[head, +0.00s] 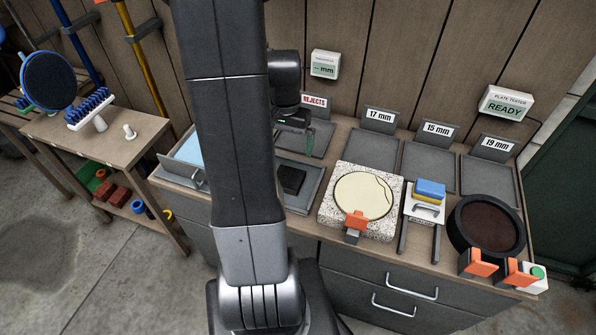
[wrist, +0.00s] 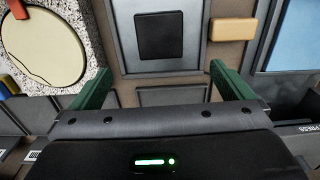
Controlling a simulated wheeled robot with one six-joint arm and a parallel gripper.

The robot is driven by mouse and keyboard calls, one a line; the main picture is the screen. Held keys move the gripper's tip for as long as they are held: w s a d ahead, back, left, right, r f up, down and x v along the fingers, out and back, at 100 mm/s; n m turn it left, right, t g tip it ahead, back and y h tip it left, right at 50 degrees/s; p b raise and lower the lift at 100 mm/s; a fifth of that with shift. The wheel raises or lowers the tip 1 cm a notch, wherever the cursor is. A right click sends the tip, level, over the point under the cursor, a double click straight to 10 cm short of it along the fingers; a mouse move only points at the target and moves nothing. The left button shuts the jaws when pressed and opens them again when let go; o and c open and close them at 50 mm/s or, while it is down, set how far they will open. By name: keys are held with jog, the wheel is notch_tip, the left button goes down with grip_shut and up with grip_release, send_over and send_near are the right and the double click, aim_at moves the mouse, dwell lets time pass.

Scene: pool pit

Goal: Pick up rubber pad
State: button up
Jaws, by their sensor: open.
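The rubber pad looks like a black square (head: 291,180) lying in a grey tray (head: 303,198) on the bench, just right of my arm. In the wrist view the pad (wrist: 162,35) shows whole, centred near the top, inside the tray (wrist: 193,40). My gripper (head: 302,133) is above the back part of the bench, apart from the pad. In the wrist view its two green fingers (wrist: 160,72) are spread wide with nothing between them. My arm hides part of the bench left of the pad.
Right of the pad is a speckled slab (head: 333,215) with a cream disc (head: 362,196). A tan block (wrist: 232,30) lies beside the tray. Grey trays marked 17 mm (head: 372,172), 15 mm (head: 428,170) and 19 mm (head: 489,180) look empty. A dark round dish (head: 487,226) stands farther right.

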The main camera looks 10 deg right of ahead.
aim_at(288, 177)
notch_tip(288, 177, down, 14)
jog(key=shift+r+p, duration=0.1)
jog(key=shift+p, duration=0.2)
dwell(0.5)
jog(key=c, duration=1.1)
jog(key=shift+r, duration=0.1)
